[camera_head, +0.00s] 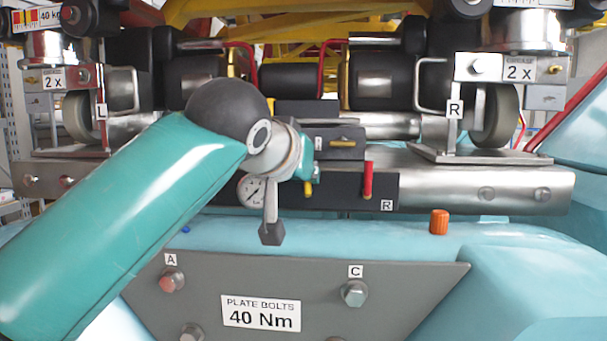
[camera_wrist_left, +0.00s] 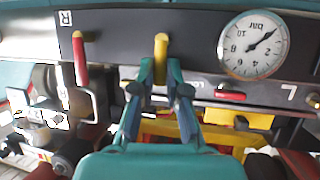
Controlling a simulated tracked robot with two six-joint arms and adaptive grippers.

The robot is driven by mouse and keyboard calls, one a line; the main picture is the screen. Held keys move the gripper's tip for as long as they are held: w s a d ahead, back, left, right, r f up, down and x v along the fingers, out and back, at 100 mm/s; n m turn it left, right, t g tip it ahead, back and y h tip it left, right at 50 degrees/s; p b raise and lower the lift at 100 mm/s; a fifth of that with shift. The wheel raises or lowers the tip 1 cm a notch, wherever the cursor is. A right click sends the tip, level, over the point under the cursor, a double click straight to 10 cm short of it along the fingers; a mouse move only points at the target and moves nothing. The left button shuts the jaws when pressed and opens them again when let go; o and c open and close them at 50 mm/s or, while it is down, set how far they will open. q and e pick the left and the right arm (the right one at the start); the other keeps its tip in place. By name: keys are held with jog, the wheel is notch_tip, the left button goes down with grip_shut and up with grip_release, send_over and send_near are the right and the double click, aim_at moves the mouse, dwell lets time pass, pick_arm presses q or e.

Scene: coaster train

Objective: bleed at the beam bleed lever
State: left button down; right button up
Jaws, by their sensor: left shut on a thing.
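The bleed lever, a short yellow handle (camera_wrist_left: 161,46), stands on the dark beam panel between a red lever (camera_wrist_left: 79,55) and a round gauge (camera_wrist_left: 253,45) in the left wrist view, which is upside down. My left gripper (camera_wrist_left: 160,76) has its teal fingers closed on the handle's lower part. In the head view my left gripper (camera_head: 306,165) is at the panel, and the yellow tip (camera_head: 308,188) shows just below it. The gauge (camera_head: 250,190) is partly covered by my wrist. Its needle points up and right in the wrist view. My right gripper is not in view.
The red lever marked R (camera_head: 368,180) stands close to the right of my gripper. Another yellow handle (camera_head: 343,143) lies on a box above. An orange cap (camera_head: 439,221) and a grey bolt plate (camera_head: 420,277) are below. Wheel brackets flank the beam.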

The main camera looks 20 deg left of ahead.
pick_arm(q)
jog(key=c, duration=1.2)
grip_release()
jog(key=shift+f, duration=0.3)
jog(key=shift+c, duration=0.2)
jog(key=shift+o, duration=0.3)
jog(key=shift+r, duration=0.1)
jog(key=shift+s+r, duration=0.1)
jog(key=v, duration=1.1)
jog(key=shift+s+r, duration=0.15)
jog(key=shift+s, duration=0.2)
